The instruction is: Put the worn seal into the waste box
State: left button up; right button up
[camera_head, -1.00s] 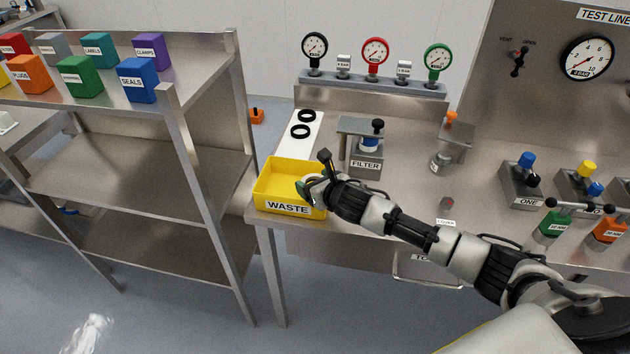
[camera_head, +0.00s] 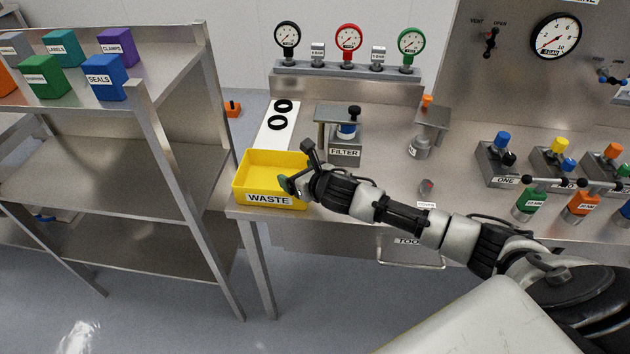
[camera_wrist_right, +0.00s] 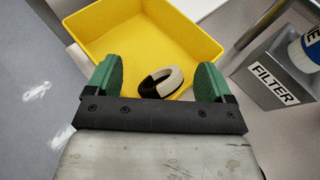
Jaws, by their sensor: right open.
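The yellow waste box (camera_head: 242,172), labelled WASTE, stands at the left front corner of the steel bench. My right gripper (camera_head: 291,184) is over its right front part. In the right wrist view the green fingers of my right gripper (camera_wrist_right: 158,72) are wide apart. The head view hides this seal. My left gripper is out of view.
Two black rings (camera_head: 277,123) lie on a white strip (camera_head: 272,138) behind the box. The FILTER block (camera_head: 344,146) stands to the right of the box. A steel shelf (camera_head: 110,180) with coloured bins is at the left. Bench space in front of the filter is partly clear.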

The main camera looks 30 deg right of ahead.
jog(key=b+v, duration=0.1)
jog(key=v, duration=0.9)
jog(key=shift+s, duration=0.2)
jog(key=shift+a, duration=0.15)
